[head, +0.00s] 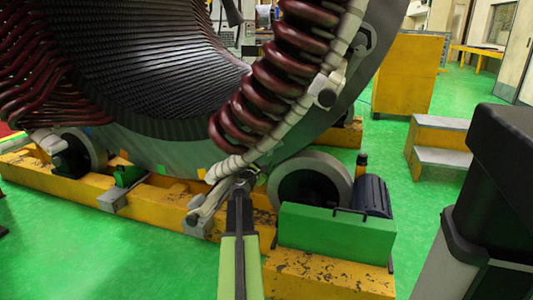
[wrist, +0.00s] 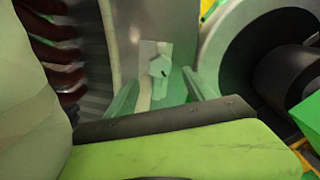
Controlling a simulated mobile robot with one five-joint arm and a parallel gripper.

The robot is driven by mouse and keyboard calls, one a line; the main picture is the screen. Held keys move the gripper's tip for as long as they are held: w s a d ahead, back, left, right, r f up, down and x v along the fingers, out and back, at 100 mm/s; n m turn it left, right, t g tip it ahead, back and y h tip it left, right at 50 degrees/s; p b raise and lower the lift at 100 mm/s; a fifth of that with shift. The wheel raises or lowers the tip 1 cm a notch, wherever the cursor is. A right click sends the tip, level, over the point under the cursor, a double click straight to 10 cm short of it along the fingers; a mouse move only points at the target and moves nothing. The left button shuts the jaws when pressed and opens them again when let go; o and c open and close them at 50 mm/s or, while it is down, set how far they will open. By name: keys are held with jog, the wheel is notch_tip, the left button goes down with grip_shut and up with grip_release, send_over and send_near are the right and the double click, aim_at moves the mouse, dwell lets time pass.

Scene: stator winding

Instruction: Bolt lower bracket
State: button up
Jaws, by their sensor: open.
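My gripper (head: 243,181) reaches up from the bottom of the head view to the lower edge of the stator ring. In the wrist view its two green fingers (wrist: 162,92) stand apart with a gap between them. Beyond that gap, a pale bracket (wrist: 147,50) with a hexagonal bolt head (wrist: 160,66) sits against the grey stator face. I cannot tell whether the fingers touch it. In the head view my gripper mostly hides this bracket. A higher bracket (head: 325,92) shows on the white-wrapped ring beside the dark red coils (head: 277,75).
A grey roller (head: 312,186) and a green block (head: 335,233) stand on the yellow base beam (head: 325,278) just right of my gripper. Yellow-sided grey steps (head: 440,140) stand at the right. Green floor is open between the steps and the beam.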

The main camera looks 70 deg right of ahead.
aim_at(268, 152)
jog(key=d, duration=0.8)
jog(key=shift+w, duration=0.15)
jog(key=shift+c, duration=0.2)
grip_shut()
